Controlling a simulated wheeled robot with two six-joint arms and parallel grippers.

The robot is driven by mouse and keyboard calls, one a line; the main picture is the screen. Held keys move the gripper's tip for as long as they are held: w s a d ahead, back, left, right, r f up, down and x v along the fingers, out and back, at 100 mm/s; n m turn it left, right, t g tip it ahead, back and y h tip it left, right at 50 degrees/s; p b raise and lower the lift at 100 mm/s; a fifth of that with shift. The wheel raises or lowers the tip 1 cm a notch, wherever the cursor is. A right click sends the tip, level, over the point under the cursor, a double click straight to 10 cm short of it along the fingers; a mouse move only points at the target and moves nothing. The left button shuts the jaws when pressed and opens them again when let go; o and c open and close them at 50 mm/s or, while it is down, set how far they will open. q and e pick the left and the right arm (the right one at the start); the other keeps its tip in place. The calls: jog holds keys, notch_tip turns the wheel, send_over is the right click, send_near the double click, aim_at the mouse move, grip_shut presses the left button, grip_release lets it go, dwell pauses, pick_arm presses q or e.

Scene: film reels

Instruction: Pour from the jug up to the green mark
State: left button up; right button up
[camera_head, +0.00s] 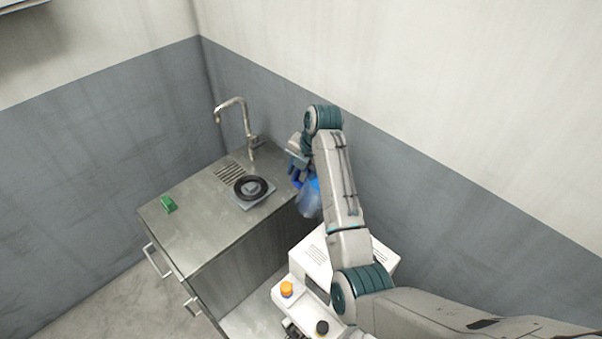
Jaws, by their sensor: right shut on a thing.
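My right arm reaches in from the right, and my right gripper (297,175) is at the right end of the steel counter. It is shut on a jug (310,201), which looks clear with blue parts. The arm hides part of the jug, and I cannot tell its tilt or how much is in it. I cannot make out a green mark on any vessel. A small green block (169,204) lies on the counter's left part. My left gripper is not in view.
The steel counter (190,225) holds a black ring (250,188) on a grey square base, beside a slotted drain (231,171). A curved tap (236,104) stands at the back. A white machine (313,254) with an orange knob (286,289) is in front right. Walls close off the back.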

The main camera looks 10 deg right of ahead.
jog(key=shift+w, duration=0.35)
jog(key=shift+a+r, duration=0.1)
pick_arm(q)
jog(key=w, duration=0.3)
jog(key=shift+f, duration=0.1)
pick_arm(e)
jog(key=shift+a+r+t+y, duration=0.1)
jog(key=shift+r+t+y, duration=0.55)
jog(key=shift+t, duration=0.25)
jog(key=shift+f, duration=0.1)
pick_arm(q)
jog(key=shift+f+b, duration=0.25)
jog(key=shift+b, duration=0.15)
pick_arm(e)
jog(key=shift+t+y, duration=0.25)
jog(key=shift+t, duration=0.05)
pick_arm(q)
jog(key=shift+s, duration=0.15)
pick_arm(e)
jog(key=shift+s, duration=0.1)
